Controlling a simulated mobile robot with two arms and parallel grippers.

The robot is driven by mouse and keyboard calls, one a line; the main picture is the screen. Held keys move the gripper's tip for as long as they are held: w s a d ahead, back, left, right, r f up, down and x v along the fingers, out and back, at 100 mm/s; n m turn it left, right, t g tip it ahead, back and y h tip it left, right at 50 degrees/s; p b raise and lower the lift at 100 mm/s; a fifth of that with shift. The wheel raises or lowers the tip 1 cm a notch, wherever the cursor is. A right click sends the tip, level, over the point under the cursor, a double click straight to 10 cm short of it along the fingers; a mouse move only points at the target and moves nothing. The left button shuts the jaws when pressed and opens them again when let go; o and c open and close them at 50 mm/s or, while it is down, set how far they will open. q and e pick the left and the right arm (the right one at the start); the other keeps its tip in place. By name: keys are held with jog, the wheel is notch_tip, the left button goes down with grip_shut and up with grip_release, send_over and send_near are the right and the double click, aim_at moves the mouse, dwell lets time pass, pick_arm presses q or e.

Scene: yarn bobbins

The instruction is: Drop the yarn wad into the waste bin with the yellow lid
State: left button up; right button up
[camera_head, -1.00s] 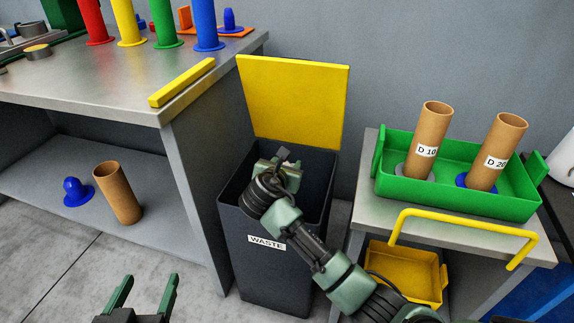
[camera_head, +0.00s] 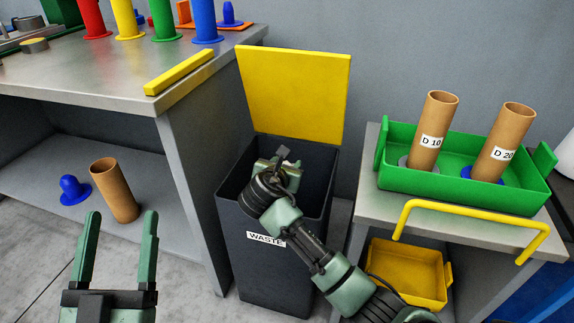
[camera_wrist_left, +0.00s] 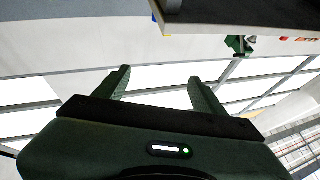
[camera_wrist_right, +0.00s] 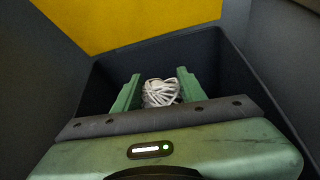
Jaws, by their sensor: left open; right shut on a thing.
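The dark waste bin (camera_head: 265,275), labelled WASTE, stands between the workbench and the cart with its yellow lid (camera_head: 293,95) raised. My right gripper (camera_head: 283,163) points down into the bin's mouth. In the right wrist view, the white yarn wad (camera_wrist_right: 160,93) is held between the fingers of my right gripper (camera_wrist_right: 158,92), inside the bin's walls. The wad is hidden in the head view. My left gripper (camera_head: 118,240) is open and empty at the lower left, and its spread fingers also show in the left wrist view (camera_wrist_left: 160,90).
A workbench (camera_head: 110,75) with coloured posts is at the left. On its lower shelf are a cardboard tube (camera_head: 115,188) and a blue cone (camera_head: 75,190). At the right a cart (camera_head: 480,222) carries a green tray (camera_head: 455,190) with two tubes; a yellow bin (camera_head: 405,275) sits below.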

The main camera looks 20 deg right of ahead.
pick_arm(q)
jog(key=shift+s+a+r+t+h+b, duration=0.1)
jog(key=shift+s+r+t+h+b, duration=0.2)
jog(key=shift+s+r+t, duration=0.65)
jog(key=shift+s+a+r+t+h+b, duration=0.1)
jog(key=shift+s+r+t+h+b, duration=0.15)
jog(key=shift+s+r+t, duration=0.7)
pick_arm(e)
jog(key=shift+f, duration=0.35)
pick_arm(q)
jog(key=shift+w+r+g, duration=0.2)
jog(key=shift+r+g, duration=0.05)
jog(key=shift+g, duration=0.15)
pick_arm(e)
jog(key=o, duration=1.4)
jog(key=shift+s+a+r, duration=0.1)
jog(key=shift+s, duration=0.05)
pick_arm(q)
jog(key=w+f+g+y+p, duration=0.3)
jog(key=w+f+g, duration=0.2)
jog(key=f, duration=0.8)
jog(key=g, duration=0.3)
jog(key=shift+w+a+f+g, duration=0.2)
jog(key=shift+f+g, duration=0.1)
pick_arm(e)
jog(key=v, duration=0.7)
jog(key=shift+s, duration=0.2)
